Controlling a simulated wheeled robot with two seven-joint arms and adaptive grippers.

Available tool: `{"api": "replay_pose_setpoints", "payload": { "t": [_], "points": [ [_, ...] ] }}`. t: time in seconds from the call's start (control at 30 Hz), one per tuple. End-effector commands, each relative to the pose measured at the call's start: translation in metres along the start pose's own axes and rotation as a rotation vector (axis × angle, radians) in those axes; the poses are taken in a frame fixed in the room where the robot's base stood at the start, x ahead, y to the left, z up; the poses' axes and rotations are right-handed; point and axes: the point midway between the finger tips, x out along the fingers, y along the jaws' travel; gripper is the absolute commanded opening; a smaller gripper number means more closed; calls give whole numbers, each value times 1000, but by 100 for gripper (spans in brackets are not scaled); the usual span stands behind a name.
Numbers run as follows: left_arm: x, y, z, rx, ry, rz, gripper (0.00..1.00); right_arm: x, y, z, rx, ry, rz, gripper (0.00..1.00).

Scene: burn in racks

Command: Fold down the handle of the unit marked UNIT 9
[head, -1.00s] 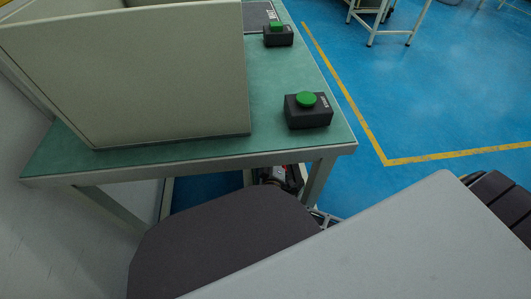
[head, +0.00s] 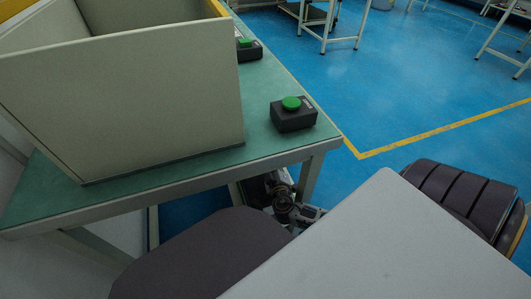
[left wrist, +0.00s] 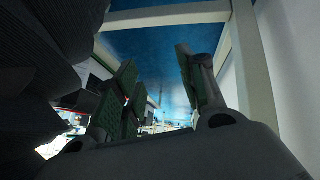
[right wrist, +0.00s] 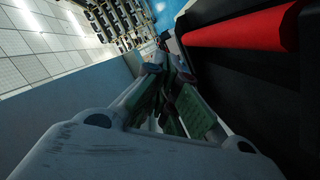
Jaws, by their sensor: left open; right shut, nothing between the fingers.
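No unit marked UNIT 9 and no handle can be made out in any view. My left gripper (left wrist: 160,88) is open in the left wrist view, its green-padded fingers apart with nothing between them. Pale frame bars and blue floor show beyond it. My right gripper (right wrist: 168,108) is shut and empty in the right wrist view, its green-padded fingers close together. In the head view a small dark mechanism shows below the table edge; I cannot tell which gripper, if any, it is.
A green-topped table (head: 190,168) carries a beige open-topped enclosure (head: 130,95). A black box with a green button (head: 291,104) sits near the table's corner, and another button box (head: 248,47) stands farther back.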

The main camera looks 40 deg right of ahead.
Motion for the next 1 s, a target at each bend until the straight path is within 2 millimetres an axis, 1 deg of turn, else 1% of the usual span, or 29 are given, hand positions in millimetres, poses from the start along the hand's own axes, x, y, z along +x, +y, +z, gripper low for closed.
{"api": "replay_pose_setpoints", "payload": {
  "t": [0.2,0.5,0.67,0.73,0.77,1.0],
  "points": [
    [3,2,-3,-3,10,6,40,2,2,6,1,1,0,0],
    [4,3,-12,-2,24,8,40,3,2,7,1,0,0,0],
    [4,3,-11,-4,23,9,40,3,2,7,1,1,0,0],
    [4,4,-3,-7,9,10,40,3,2,7,1,1,0,0],
    [4,4,-2,-7,8,10,40,3,2,7,1,1,0,0],
    [4,3,-4,-5,11,8,40,1,8,1,1,1,1,0]
  ]
}}
